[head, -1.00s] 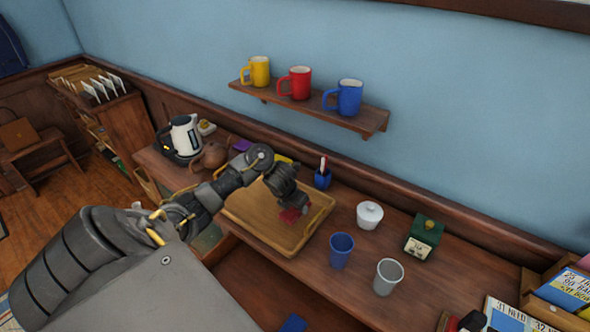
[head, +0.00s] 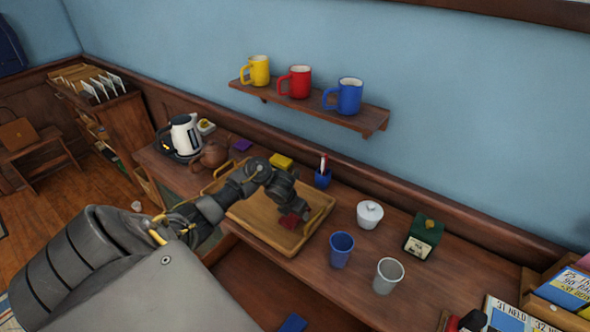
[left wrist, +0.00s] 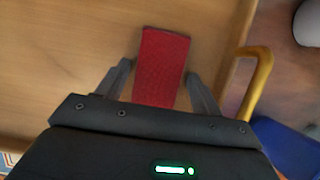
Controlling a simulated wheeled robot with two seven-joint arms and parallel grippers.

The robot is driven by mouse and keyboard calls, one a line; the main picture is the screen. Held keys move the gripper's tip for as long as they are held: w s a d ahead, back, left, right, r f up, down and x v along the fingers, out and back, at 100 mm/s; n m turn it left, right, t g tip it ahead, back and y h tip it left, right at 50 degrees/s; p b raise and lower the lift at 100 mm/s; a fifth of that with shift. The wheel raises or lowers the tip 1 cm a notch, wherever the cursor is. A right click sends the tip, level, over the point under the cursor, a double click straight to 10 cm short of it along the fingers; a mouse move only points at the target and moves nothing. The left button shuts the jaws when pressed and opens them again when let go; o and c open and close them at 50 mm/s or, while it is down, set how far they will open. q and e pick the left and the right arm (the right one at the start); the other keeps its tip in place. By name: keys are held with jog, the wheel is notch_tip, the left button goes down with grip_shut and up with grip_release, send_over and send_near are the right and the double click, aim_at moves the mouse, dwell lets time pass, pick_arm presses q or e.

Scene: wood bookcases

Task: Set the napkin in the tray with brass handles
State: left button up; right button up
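The red napkin (head: 289,221) is in the wooden tray (head: 262,240), near its right end. The tray has brass handles; one handle (left wrist: 258,82) shows in the left wrist view. My left gripper (head: 297,211) is low over the tray at the napkin. In the left wrist view the napkin (left wrist: 162,62) is between the two fingers, which stand apart with a gap at the left finger. Whether the napkin lies flat on the tray floor is hard to tell. My right gripper is not in view.
A teapot (head: 211,155) and kettle (head: 184,136) are left.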

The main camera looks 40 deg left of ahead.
pick_arm(q)
jog(key=shift+o, duration=0.6)
jog(key=shift+r, duration=0.3)
jog(key=p+v, duration=0.4)
jog(key=v, duration=0.7)
jog(key=shift+s+r, duration=0.25)
jog(key=shift+r, duration=0.05)
